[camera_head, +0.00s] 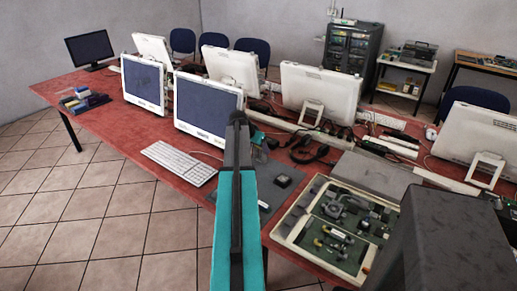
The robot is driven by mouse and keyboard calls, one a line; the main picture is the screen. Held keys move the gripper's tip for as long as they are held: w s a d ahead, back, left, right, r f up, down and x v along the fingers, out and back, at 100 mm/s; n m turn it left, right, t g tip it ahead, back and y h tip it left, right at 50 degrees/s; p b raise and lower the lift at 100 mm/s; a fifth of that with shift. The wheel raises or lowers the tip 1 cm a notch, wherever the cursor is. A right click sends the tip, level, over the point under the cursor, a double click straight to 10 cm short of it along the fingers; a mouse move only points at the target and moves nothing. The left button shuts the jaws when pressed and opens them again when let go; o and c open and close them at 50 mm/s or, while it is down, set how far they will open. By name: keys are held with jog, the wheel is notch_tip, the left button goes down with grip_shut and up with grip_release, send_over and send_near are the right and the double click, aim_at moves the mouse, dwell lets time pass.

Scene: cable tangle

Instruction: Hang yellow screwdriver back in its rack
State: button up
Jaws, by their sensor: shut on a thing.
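My teal and dark grey arm (238,205) rises from the bottom middle to the front of the table. I cannot make out my gripper's fingers or anything held in them. I cannot pick out the yellow screwdriver for sure. No screwdriver rack can be told apart in this view.
The red table (110,112) carries monitors (208,105), a white keyboard (179,163) and tangled dark cables (307,150). A grey box-like shape covers the bottom right. Tiled floor at left is clear.

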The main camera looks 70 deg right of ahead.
jog(key=o, duration=1.2)
jog(key=shift+c, duration=0.2)
jog(key=b+v, duration=0.2)
jog(key=v, duration=1.1)
jog(key=shift+a+r, duration=0.15)
jog(key=shift+r, duration=0.2)
jog(key=shift+r, duration=0.15)
jog(key=shift+r+p, duration=1.75)
jog(key=shift+r, duration=1.1)
